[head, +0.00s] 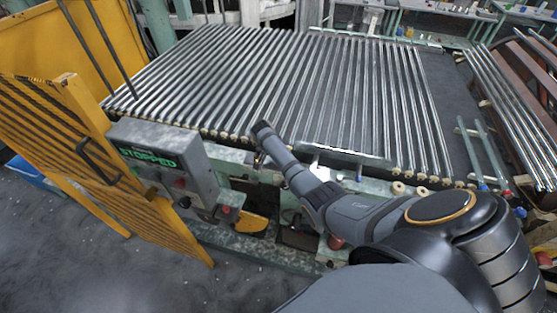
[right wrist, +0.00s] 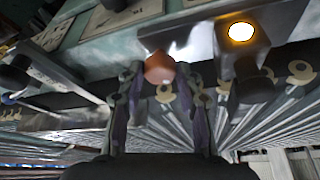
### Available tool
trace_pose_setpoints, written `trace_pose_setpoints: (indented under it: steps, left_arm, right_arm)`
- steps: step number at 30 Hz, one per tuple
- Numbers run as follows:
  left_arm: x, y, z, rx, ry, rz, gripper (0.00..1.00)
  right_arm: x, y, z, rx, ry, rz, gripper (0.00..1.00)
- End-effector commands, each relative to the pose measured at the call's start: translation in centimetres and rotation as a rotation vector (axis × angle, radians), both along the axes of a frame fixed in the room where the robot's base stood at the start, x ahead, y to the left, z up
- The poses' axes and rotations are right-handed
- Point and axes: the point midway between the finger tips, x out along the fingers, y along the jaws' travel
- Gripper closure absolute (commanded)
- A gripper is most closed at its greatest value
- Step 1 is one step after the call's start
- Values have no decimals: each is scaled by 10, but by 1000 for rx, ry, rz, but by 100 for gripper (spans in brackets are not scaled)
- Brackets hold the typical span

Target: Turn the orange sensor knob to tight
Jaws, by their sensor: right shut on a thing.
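The orange sensor knob (right wrist: 158,67) shows in the right wrist view at the upper middle, under a grey metal bracket. My right gripper (right wrist: 161,76) has its two fingers on either side of the knob and is shut on it. In the head view my right arm reaches in from the lower right toward the front edge of the roller conveyor, and its end (head: 264,133) is by that edge. The knob cannot be made out there, and the fingertips are hidden by the arm. No marking of the knob's turn can be read. My left gripper is not in view.
A round lamp glowing yellow (right wrist: 241,32) and a dark knob (right wrist: 258,86) sit right of the orange knob. A control box (head: 165,165) reading STOPPED stands left of my arm. A yellow slatted guard (head: 95,150) is at the left. Long tubes (head: 270,80) cover the conveyor.

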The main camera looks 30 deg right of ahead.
Motion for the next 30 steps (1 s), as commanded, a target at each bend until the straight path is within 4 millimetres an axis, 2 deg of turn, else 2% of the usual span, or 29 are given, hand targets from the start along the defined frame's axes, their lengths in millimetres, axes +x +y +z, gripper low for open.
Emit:
trace_pose_setpoints:
  steps: [3,15,30]
  left_arm:
    - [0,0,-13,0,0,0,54]
    - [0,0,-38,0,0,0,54]
    - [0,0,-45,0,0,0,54]
  right_arm:
    - [3,0,-2,0,-5,-101,96]
    - [4,0,-1,-1,-5,-365,96]
    - [3,0,1,0,-3,-457,96]
